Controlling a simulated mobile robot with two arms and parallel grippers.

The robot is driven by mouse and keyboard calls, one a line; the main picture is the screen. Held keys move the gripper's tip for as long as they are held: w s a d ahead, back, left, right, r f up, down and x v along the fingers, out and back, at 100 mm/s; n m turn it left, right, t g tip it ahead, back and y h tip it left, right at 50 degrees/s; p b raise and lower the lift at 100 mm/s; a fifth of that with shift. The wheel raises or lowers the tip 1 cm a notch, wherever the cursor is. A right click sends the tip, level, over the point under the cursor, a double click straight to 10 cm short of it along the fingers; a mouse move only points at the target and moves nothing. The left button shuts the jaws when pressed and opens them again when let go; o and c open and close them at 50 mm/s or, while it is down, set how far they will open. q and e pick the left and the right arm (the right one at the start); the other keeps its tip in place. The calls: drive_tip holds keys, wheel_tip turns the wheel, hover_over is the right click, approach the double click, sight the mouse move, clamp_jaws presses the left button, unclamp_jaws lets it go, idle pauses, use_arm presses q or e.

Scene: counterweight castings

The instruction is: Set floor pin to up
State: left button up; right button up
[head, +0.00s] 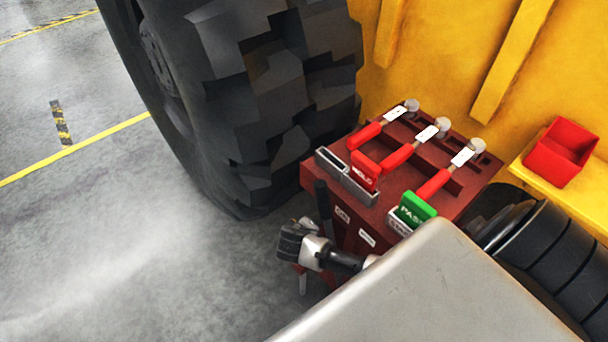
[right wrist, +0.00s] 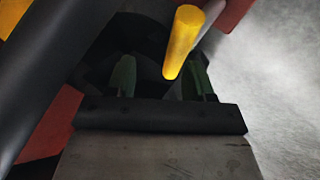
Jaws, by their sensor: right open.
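A yellow rod (right wrist: 183,42) shows in the right wrist view, its rounded end toward the camera. It may be the floor pin's handle, but I cannot tell for sure, and I cannot pick it out in the head view. In the head view my right gripper (head: 288,243) is low at the front of a dark red box (head: 320,178), close to a black upright lever (head: 323,203). My left gripper is not in view.
The box carries several red-handled levers (head: 397,158), a red HOLD sign (head: 365,171) and a green PASS sign (head: 413,208). A big tyre (head: 260,90) stands behind. A red bin (head: 562,152) is on the yellow ledge at right. Floor at left is clear.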

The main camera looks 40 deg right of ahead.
drive_tip(key=p+v, duration=0.2)
drive_tip(key=v, duration=0.9)
drive_tip(key=shift+f, duration=0.15)
